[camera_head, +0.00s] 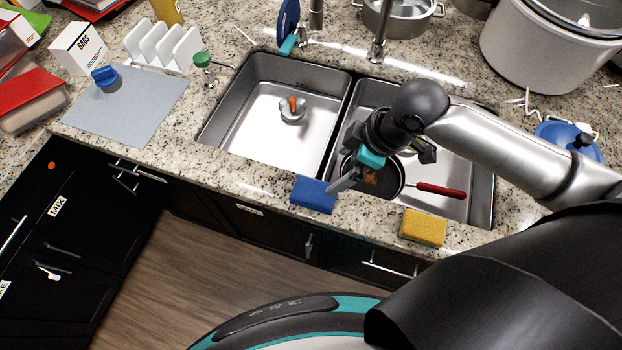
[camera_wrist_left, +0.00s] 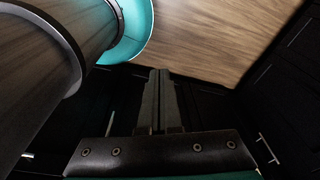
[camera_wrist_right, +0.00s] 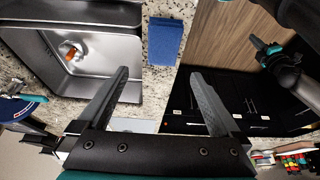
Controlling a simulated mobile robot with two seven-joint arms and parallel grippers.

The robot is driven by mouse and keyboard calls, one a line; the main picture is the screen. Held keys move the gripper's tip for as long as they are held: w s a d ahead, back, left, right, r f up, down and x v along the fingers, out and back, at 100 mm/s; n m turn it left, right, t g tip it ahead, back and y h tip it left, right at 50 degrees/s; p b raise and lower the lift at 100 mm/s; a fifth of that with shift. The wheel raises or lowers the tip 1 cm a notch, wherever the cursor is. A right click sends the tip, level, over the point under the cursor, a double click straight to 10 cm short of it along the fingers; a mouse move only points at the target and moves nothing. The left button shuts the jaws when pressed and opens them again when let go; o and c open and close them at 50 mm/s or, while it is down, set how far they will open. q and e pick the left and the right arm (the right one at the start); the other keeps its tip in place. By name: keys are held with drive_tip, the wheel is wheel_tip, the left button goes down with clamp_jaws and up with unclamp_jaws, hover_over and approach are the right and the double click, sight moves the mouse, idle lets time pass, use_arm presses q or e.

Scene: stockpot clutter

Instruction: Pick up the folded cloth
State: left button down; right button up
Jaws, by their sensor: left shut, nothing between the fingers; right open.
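The folded cloth is a blue, thick rectangle (camera_head: 313,195) on the speckled counter's front edge, before the divider between the two sink basins. It also shows in the right wrist view (camera_wrist_right: 165,41), beyond the fingertips and roughly between their lines. My right gripper (camera_head: 381,172) is open and empty above the right basin's front, with one finger close to the cloth's right end in the head view. Any contact cannot be told. My left gripper (camera_wrist_left: 158,75) is shut and empty, low before the dark cabinets, and is out of the head view.
A yellow sponge-like block (camera_head: 423,227) lies on the front edge to the right. A dark pan with a red handle (camera_head: 440,191) sits in the right basin. A blue-grey mat (camera_head: 125,103) lies at left. The counter left of the cloth is clear.

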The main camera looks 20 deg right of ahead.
approach(315, 191)
drive_tip(key=shift+x, duration=0.8)
drive_tip(key=shift+b+x, duration=0.3)
drive_tip(key=shift+x, duration=1.6)
drive_tip(key=x, duration=0.4)
use_arm(q)
drive_tip(key=s, duration=0.1)
drive_tip(key=s+f, duration=0.1)
drive_tip(key=s, duration=0.1)
drive_tip(key=shift+s+a+f+g, duration=0.15)
drive_tip(key=shift+s+a+g, duration=0.05)
drive_tip(key=shift+a+g, duration=0.1)
use_arm(e)
drive_tip(key=shift+a+f, duration=0.2)
drive_tip(key=shift+f, duration=0.15)
drive_tip(key=shift+w+f, duration=0.1)
drive_tip(key=shift+f, duration=0.1)
drive_tip(key=c, duration=1.3)
drive_tip(key=shift+c, duration=0.2)
drive_tip(key=shift+r, duration=0.1)
